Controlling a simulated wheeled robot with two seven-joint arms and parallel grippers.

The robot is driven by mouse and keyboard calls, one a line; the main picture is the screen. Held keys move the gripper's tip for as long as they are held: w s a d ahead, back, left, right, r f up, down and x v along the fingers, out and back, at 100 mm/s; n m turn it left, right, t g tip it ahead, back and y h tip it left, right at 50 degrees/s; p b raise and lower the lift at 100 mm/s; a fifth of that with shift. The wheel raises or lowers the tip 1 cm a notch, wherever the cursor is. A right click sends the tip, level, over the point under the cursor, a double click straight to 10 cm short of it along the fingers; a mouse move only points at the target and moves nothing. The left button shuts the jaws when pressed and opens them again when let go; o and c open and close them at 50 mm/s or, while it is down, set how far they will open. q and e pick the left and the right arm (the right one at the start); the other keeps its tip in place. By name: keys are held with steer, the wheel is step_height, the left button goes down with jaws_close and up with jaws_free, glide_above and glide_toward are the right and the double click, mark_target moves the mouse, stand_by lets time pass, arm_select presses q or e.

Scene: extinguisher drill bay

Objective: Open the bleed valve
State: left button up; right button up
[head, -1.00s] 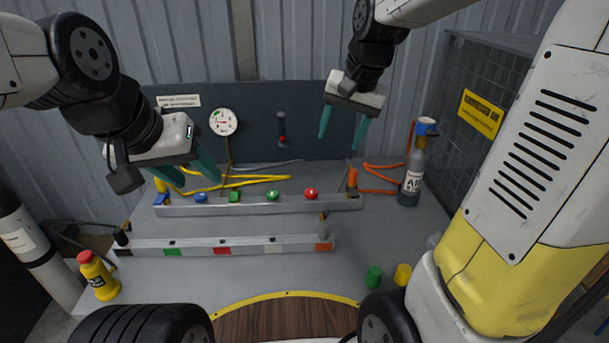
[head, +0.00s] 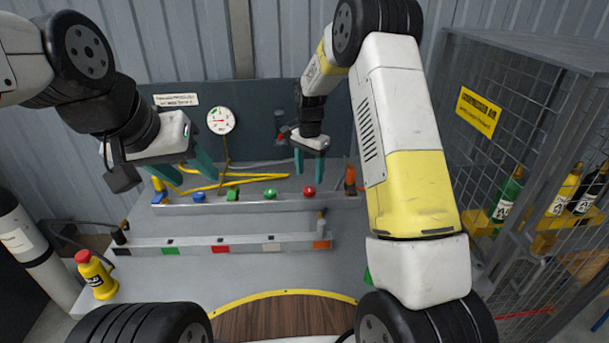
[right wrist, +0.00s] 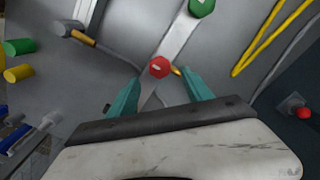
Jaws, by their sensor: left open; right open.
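A red knob (head: 309,192) sits at the right end of the rear valve rail (head: 250,205), beside a green one (head: 270,193). In the right wrist view the red knob (right wrist: 159,67) appears between the fingertips of my right gripper (right wrist: 161,78). My right gripper (head: 308,177) is open, pointing down just above this knob; contact cannot be told. No label tells which is the bleed valve. My left gripper (head: 197,180) is open and empty above the rail's left end.
A gauge (head: 220,120) hangs on the panel. Yellow hoses (head: 235,180) lie behind the rail. A front rail (head: 195,246) with coloured squares crosses the bench. A yellow bottle (head: 96,275) stands left. A mesh cage (head: 520,130) with cylinders stands right.

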mark_target(309, 189)
step_height(309, 189, down, 6)
steer(key=shift+r, duration=0.15)
jaws_close()
stand_by(0.3)
